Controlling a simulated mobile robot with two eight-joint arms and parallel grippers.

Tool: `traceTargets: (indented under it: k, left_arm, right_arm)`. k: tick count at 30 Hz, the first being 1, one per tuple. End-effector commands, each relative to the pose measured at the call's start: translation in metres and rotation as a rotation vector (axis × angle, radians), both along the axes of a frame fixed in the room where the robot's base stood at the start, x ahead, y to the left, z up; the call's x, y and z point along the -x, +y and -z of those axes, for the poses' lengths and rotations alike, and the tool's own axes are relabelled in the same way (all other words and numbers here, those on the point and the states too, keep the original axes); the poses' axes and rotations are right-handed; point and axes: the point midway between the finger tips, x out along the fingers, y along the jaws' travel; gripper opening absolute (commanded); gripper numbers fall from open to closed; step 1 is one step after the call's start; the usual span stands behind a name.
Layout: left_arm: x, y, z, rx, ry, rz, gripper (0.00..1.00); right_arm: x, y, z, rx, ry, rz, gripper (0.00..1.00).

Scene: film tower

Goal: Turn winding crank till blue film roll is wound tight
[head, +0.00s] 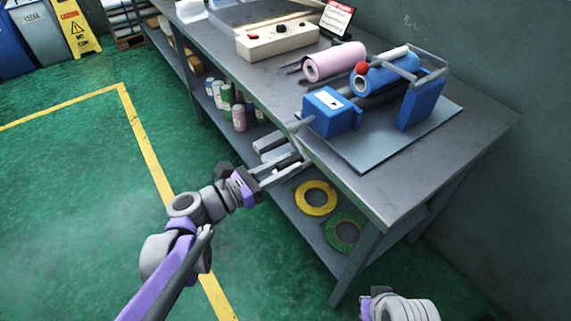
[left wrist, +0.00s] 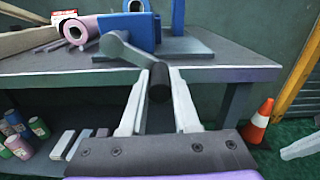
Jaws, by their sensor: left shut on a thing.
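The winding crank (left wrist: 134,53) is a grey arm on the near side of a blue block (head: 325,112), with a dark handle (left wrist: 160,82). My left gripper (head: 300,160) is at the table's near edge. In the left wrist view its two pale fingers (left wrist: 159,90) are closed on the handle, one on each side. The blue film roll (head: 388,82) lies between the blue blocks, partly behind a grey bar and a red ball (head: 361,68). How tight it is wound cannot be told.
A pink roll (head: 335,62) lies beside the blue one. A control box (head: 277,40) with buttons stands farther along the table (head: 385,190). Yellow (head: 316,185) and green (head: 337,246) tape rings lie on the lower shelf. A traffic cone (left wrist: 259,120) stands right of the table.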

Motion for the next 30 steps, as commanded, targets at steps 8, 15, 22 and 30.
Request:
traceTargets:
  k: [8, 15, 22, 30]
  left_arm:
    - [0.000, 0.000, 0.000, -0.001, 0.001, 0.000, 0.00]
    - [0.000, 0.000, 0.000, -0.001, 0.000, 0.000, 0.00]
    - [-0.001, 0.001, 0.002, -0.020, -0.025, 0.000, 0.00]
    - [-0.006, 0.005, 0.011, -0.109, -0.148, 0.001, 0.00]
  right_arm:
    - [0.000, 0.000, 0.000, 0.000, 0.000, 0.000, 0.00]
    - [0.000, 0.000, 0.000, 0.000, 0.000, 0.000, 0.00]
    - [0.000, 0.000, -0.001, 0.000, 0.000, 0.000, 0.00]
    - [0.000, 0.000, -0.003, 0.000, -0.001, 0.000, 0.00]
